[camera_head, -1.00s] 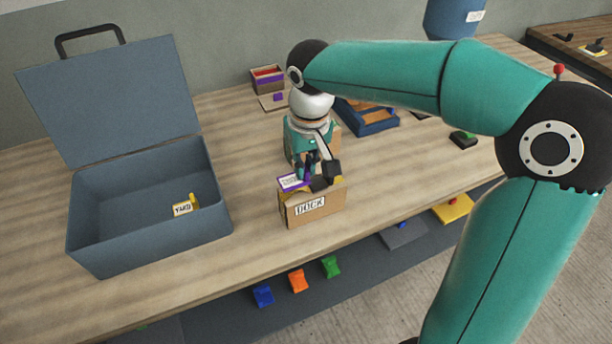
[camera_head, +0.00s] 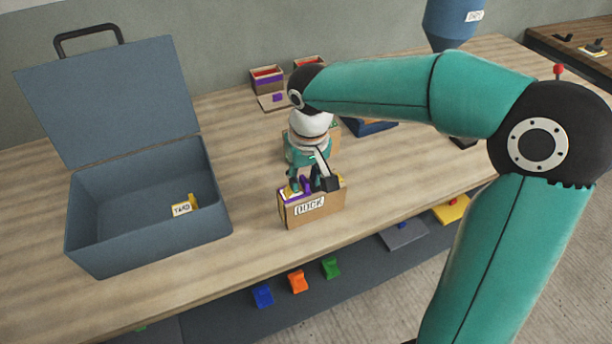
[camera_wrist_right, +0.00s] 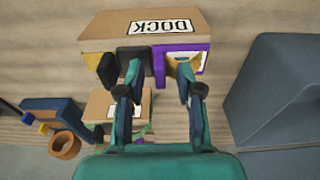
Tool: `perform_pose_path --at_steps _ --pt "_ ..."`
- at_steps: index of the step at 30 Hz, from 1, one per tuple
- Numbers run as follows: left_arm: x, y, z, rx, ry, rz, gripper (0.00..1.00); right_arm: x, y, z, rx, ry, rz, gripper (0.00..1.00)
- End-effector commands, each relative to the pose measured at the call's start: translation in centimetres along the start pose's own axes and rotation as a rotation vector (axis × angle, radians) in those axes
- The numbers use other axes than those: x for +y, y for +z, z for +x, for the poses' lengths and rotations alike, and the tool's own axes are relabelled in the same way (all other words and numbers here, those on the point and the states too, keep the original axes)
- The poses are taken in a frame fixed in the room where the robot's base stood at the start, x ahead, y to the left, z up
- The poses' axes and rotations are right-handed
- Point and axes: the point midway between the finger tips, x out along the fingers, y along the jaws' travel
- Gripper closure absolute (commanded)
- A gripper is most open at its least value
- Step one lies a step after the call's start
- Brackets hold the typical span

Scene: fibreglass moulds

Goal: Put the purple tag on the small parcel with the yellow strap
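The small parcel (camera_head: 318,216) is a brown box with a DOCK label, near the table's front edge. In the wrist view it (camera_wrist_right: 190,18) shows yellow strap (camera_wrist_right: 92,60) along its top. The purple tag (camera_head: 291,198), with a white label, lies at the parcel's top, partly hidden by my fingers; the wrist view shows it (camera_wrist_right: 188,48) against the box edge, with a purple upright part between my fingers. My right gripper (camera_head: 312,184) is right above the parcel, its fingers on either side of that part (camera_wrist_right: 160,75). Whether they grip it is unclear. My left gripper is out of view.
An open blue-grey case (camera_head: 150,215) stands at left, with a yellow YARD tag (camera_head: 182,208) inside. Another box (camera_wrist_right: 105,103) stands behind my right gripper. Small red-filled boxes (camera_head: 267,80) and a blue tray (camera_head: 372,127) are farther back. Bare table lies between case and parcel.

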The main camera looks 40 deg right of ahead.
Motion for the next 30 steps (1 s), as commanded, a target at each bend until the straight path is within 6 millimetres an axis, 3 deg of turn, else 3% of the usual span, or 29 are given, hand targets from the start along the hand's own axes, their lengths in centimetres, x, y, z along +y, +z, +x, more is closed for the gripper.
perform_pose_path --at_steps 8,21,30 --pt "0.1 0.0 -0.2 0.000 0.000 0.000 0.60 0.0 -0.1 -1.6 0.004 -0.001 0.000 0.65" --pt "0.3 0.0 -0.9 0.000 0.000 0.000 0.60 -0.1 -0.1 -10.0 0.004 -0.002 -0.002 0.65" --pt "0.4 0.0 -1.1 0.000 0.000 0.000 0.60 -0.1 -0.1 -12.2 0.001 -0.001 -0.002 0.65"
